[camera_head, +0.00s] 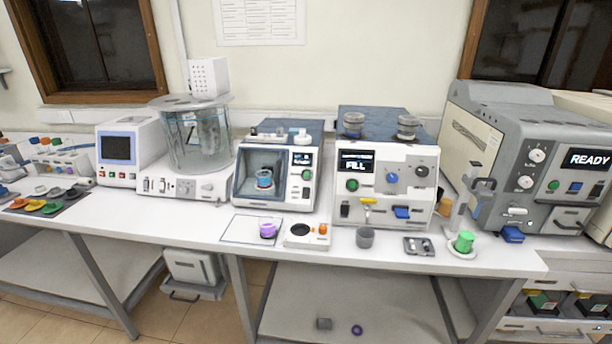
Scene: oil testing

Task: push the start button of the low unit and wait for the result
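No label tells which machine is the low unit. The lower machine in the middle, a white and blue unit (308,188), has an open-looking chamber with a small blue-grey cup (264,179) inside. A small dark display (302,159) and a green button (307,175) are on its right panel; the display text is too small to read. To its right stands a taller unit (385,215) whose display reads "FILL" (356,165). At the far right a grey unit (500,190) shows "READY" (588,160). Neither of my grippers is in view.
On the bench front are a purple-topped cup (267,230), a small white device (306,235), a grey cup (364,237), a metal tray (418,246) and a green cup (464,242). A glass-vessel bath (198,140) stands left. A grey block (324,324) and purple ring (357,330) lie below.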

